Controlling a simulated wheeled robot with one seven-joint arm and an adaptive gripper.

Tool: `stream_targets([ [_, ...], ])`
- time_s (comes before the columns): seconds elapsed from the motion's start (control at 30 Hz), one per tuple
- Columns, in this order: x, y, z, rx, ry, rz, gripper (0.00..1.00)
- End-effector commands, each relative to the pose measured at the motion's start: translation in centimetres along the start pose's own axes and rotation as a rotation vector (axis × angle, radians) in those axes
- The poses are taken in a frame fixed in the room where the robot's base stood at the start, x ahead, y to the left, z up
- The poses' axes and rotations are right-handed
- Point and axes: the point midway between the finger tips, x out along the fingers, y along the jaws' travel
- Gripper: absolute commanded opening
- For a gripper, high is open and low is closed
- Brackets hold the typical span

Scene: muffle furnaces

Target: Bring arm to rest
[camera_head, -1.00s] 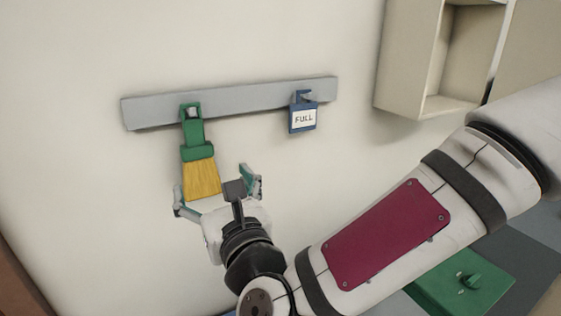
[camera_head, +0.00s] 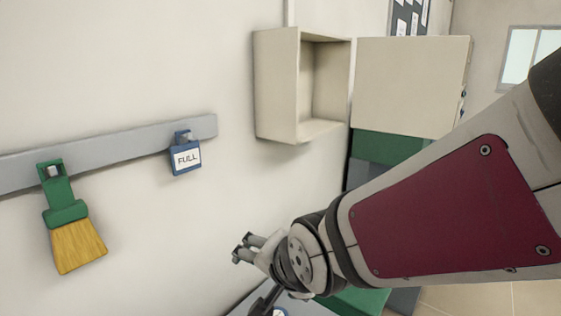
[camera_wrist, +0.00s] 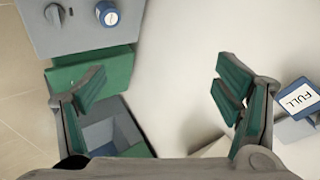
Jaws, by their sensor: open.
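My gripper (camera_head: 246,248) is at the lower middle of the head view, in front of the wall and clear of the rail. In the wrist view its two green-padded fingers (camera_wrist: 160,105) are spread apart with nothing between them. The green-handled brush (camera_head: 67,215) with yellow bristles hangs from the rail at the left of the head view, away from my gripper.
The grey wall rail (camera_head: 120,145) also holds a blue "FULL" tag (camera_head: 185,153). An open beige box (camera_head: 278,85) is mounted on the wall. In the wrist view, a grey panel with knobs (camera_wrist: 75,30) and green surfaces lie at left.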

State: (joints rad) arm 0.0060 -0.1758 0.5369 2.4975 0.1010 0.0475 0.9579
Motion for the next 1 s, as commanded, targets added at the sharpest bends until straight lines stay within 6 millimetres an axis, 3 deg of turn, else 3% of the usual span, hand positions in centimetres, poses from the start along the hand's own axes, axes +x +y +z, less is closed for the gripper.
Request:
stream_targets([
  [0.1, -4.5, 4.4, -2.9, -0.159, 0.027, 0.138, 0.84],
  [0.2, -8.6, 8.2, -4.1, -0.276, 0.005, 0.243, 0.84],
  [0.4, -16.2, 14.7, -3.5, -0.445, -0.113, 0.366, 0.84],
  [0.5, -18.6, 16.8, -2.6, -0.5, -0.173, 0.383, 0.84],
  [0.7, -20.6, 18.4, -1.4, -0.546, -0.233, 0.386, 0.84],
  [1.0, -20.6, 18.5, -1.4, -0.549, -0.237, 0.387, 0.84],
])
